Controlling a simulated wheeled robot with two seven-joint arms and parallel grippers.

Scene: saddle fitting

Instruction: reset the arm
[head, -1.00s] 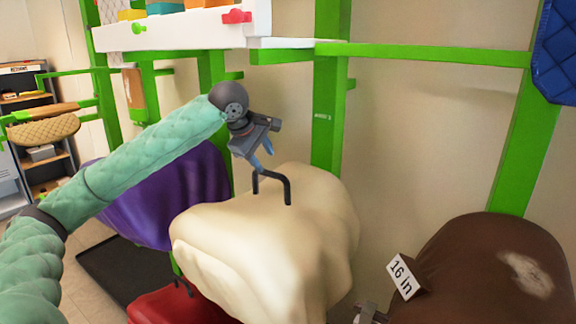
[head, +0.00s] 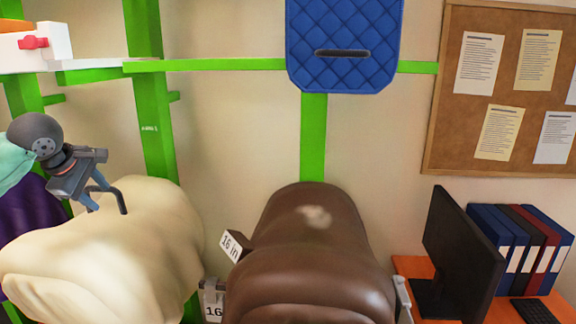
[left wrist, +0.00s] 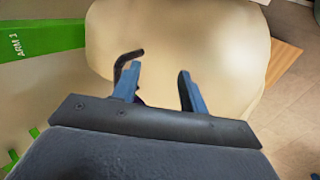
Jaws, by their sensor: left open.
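My left gripper (head: 98,198) is at the left of the head view, above a cream, smooth-draped saddle form (head: 120,255). Its blue fingers are open and point down at the form. A thin black bent handle (head: 123,203) stands on top of the form, right by the fingers. In the left wrist view, the gripper (left wrist: 156,78) is open with bare cream surface between its fingers. The black handle (left wrist: 128,55) shows behind the left finger there; whether they touch I cannot tell. My right gripper is not in view.
A blue quilted pad (head: 345,45) hangs on green rails (head: 220,65). A monitor (head: 460,250) and binders (head: 520,245) are on an orange desk at right.

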